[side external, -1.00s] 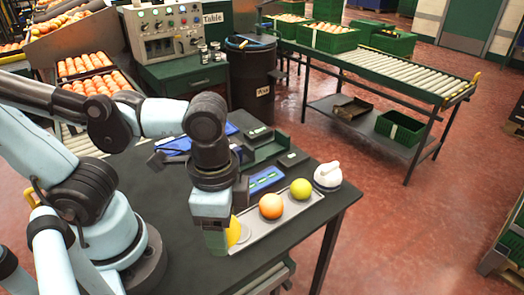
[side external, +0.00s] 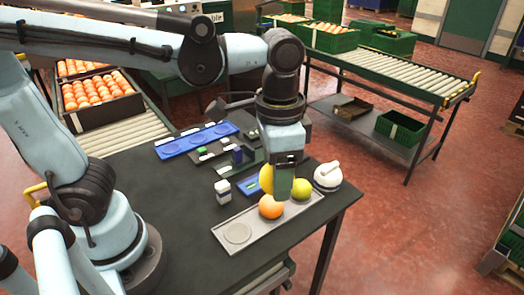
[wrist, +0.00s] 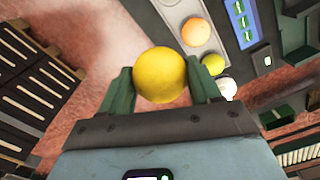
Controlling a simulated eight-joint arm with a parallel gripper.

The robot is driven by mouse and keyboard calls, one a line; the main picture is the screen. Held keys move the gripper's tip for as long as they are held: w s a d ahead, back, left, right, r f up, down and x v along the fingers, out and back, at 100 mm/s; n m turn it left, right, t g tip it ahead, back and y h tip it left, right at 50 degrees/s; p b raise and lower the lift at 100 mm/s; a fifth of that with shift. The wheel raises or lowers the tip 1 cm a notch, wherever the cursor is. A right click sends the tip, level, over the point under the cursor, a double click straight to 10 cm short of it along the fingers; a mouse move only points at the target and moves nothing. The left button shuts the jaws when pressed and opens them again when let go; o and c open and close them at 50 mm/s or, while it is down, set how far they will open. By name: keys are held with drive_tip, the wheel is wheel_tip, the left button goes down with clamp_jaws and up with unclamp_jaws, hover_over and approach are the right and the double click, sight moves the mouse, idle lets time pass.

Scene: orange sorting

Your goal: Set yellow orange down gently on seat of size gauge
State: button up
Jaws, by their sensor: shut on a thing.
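My gripper (side external: 282,190) is shut on the yellow orange (side external: 265,179) and holds it up, off the table. In the wrist view the yellow orange (wrist: 160,74) sits between the two green fingers. In the side view the gripper partly hides it.
A grey tray (side external: 222,233) holds an orange fruit (side external: 271,207) and a yellow-green fruit (side external: 300,189); its left seat is bare. A white handled object (side external: 327,176) stands at the right. A small white block (side external: 223,191) and a blue tray (side external: 171,149) are farther left.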

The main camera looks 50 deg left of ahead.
drive_tip(key=w+a+f+n, duration=0.1)
drive_tip(key=w+a+n, duration=0.2)
drive_tip(key=w+a, duration=0.85)
drive_tip(key=w+a+f+n, duration=0.1)
drive_tip(key=w+a+f, duration=0.1)
drive_tip(key=w+a, duration=0.35)
drive_tip(key=w+a+f+n, duration=0.1)
drive_tip(key=w+a+f, duration=0.15)
drive_tip(key=a, duration=0.55)
drive_tip(key=shift+s+f, duration=0.2)
drive_tip(key=shift+f, duration=3.6)
drive_tip(key=shift+f, duration=0.65)
drive_tip(key=o, duration=1.2)
drive_tip(key=shift+c, duration=0.2)
drive_tip(key=shift+o, duration=0.8)
drive_tip(key=shift+r, duration=0.15)
wheel_tip(320, 180, up, 8)
